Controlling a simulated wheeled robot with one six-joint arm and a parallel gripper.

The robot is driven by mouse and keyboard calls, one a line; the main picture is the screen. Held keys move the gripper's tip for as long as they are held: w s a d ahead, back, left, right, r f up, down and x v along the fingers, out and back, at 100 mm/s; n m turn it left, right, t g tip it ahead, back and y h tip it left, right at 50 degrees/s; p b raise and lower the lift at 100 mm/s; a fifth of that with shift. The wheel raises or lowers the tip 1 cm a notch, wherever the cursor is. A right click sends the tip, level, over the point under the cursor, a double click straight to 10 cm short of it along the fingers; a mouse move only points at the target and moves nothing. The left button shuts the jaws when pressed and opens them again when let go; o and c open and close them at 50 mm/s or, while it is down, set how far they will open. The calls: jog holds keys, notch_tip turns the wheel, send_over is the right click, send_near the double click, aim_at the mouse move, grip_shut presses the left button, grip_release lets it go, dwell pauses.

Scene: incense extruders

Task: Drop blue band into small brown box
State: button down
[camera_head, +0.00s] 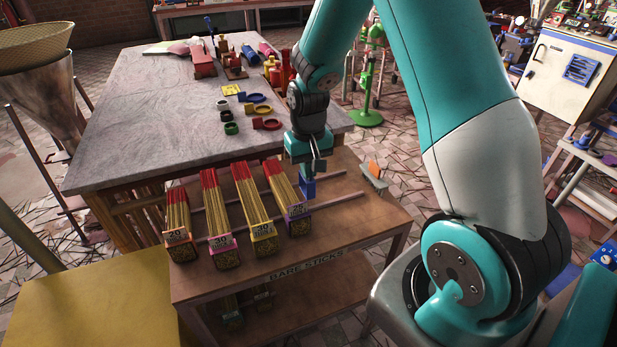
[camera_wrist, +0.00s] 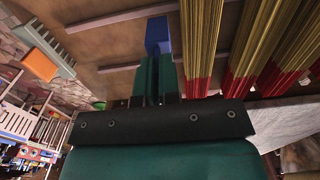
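My gripper (camera_head: 309,170) points down above the right end of the wooden stick rack. Its fingers (camera_wrist: 155,68) are close together in the wrist view. A blue block-like piece (camera_head: 307,187) is at the fingertips and also shows in the wrist view (camera_wrist: 157,35). It looks gripped; no ring shape shows, so I cannot tell whether it is the blue band. On the grey table, another blue ring (camera_head: 263,110) lies among coloured rings. A small brown box-like object (camera_head: 236,73) stands farther back there; I cannot tell whether it is the named box.
A pale holder with an orange piece (camera_head: 374,174) is to the right. The grey table's front left (camera_head: 130,150) is clear.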

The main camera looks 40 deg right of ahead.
jog(key=shift+f, duration=1.6)
jog(key=shift+f, duration=0.2)
jog(key=c, duration=1.3)
grip_release()
jog(key=shift+r, duration=0.15)
